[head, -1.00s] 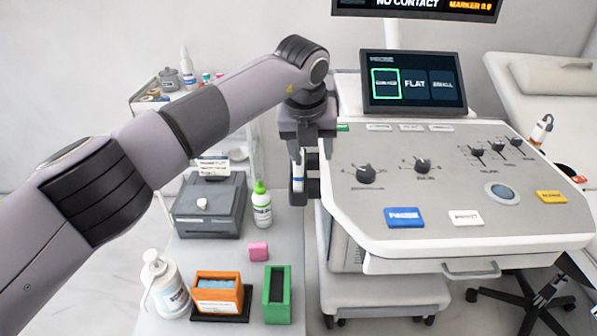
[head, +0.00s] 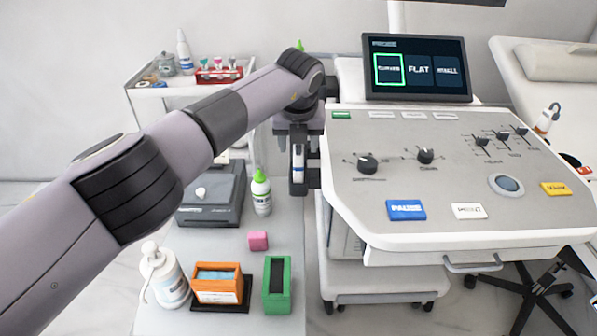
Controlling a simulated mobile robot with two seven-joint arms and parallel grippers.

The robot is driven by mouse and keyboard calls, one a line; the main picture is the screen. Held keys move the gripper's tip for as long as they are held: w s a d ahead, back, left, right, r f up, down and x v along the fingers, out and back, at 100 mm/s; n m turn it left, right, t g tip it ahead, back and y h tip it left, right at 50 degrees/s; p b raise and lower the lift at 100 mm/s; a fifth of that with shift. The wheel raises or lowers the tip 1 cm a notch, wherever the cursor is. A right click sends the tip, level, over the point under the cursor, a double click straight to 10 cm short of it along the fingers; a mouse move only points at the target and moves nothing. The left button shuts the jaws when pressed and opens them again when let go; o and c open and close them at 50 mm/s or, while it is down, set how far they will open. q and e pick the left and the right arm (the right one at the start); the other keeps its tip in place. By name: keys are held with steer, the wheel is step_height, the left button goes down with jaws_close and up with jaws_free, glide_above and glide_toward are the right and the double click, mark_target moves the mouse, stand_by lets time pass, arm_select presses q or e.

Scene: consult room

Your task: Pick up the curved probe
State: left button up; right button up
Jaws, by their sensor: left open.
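A slim white probe with a blue band (head: 298,168) stands upright in a dark holder (head: 298,188) at the left side of the console. I cannot read a label on it, so I cannot tell for sure that it is the curved one. My left gripper (head: 298,143) points down directly above it, open, with its fingers to either side of the probe's top. Whether they touch it I cannot tell. The console screen (head: 417,68) has its left tile outlined in green, beside tiles for flat and small. My right gripper is not in view.
The console (head: 450,215) fills the right, close to my left gripper. A green-capped bottle (head: 261,197), grey box (head: 211,193), pink block (head: 258,241), orange box (head: 217,284), green holder (head: 277,284) and pump bottle (head: 165,276) stand on the side table. An examination couch (head: 555,85) is behind.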

arm_select(q)
steer(key=shift+f, duration=0.1)
steer(key=c, duration=1)
steer(key=shift+r, duration=0.2)
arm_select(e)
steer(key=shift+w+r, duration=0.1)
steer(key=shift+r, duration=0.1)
